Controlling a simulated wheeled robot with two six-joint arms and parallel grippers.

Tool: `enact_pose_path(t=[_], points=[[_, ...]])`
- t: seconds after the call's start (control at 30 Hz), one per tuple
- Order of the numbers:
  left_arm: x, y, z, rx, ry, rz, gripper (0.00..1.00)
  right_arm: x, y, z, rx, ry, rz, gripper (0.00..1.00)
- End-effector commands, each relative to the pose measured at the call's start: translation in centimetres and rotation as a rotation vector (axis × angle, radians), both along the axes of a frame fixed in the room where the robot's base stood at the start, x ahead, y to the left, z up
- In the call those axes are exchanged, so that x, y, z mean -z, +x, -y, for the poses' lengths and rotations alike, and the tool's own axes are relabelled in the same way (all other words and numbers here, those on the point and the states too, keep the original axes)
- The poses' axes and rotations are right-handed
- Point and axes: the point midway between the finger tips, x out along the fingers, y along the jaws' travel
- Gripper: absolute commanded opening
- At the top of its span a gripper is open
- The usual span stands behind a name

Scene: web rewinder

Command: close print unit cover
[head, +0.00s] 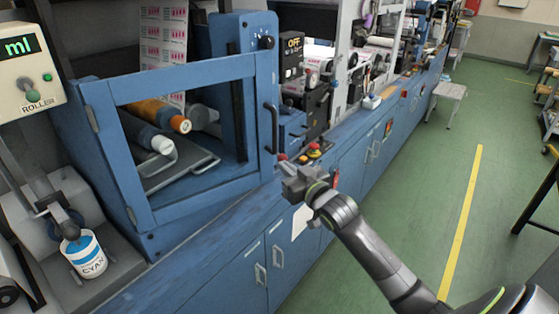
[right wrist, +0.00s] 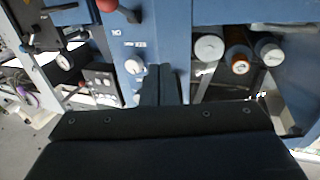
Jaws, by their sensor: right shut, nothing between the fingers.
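The print unit cover (head: 202,73) is a blue window frame on the front of the blue print unit (head: 238,30). Its hinge side is at the left and a dark upright handle (head: 271,128) is on its right edge. I cannot tell how wide any gap is between cover and unit. Rollers (head: 150,133) show through its window; their ends (right wrist: 239,60) also show in the right wrist view. My right gripper (head: 287,168) is shut and empty, just below and right of the handle, seemingly apart from it. Its fingers (right wrist: 159,84) show in the right wrist view. My left gripper is out of view.
A red button (head: 314,148) stands on the ledge close behind my right gripper. Blue cabinets (head: 265,255) run below. The green aisle floor (head: 420,160) at the right is mostly clear.

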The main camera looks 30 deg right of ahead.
Motion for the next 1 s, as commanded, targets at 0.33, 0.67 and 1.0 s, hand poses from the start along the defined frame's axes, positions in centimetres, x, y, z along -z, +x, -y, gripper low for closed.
enact_pose_path(t=[0.33, 0.67, 1.0], points=[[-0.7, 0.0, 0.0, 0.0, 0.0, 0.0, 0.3, -0.1, 3.4, -0.2, 0.001, 0.0, 0.0, 0.0], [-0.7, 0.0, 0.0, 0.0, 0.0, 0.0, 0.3, 0.0, 3.7, -0.2, 0.001, 0.0, 0.0, 0.0], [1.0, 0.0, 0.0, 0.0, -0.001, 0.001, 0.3, 0.4, 6.9, -0.4, 0.001, 0.001, 0.003, 0.0]])
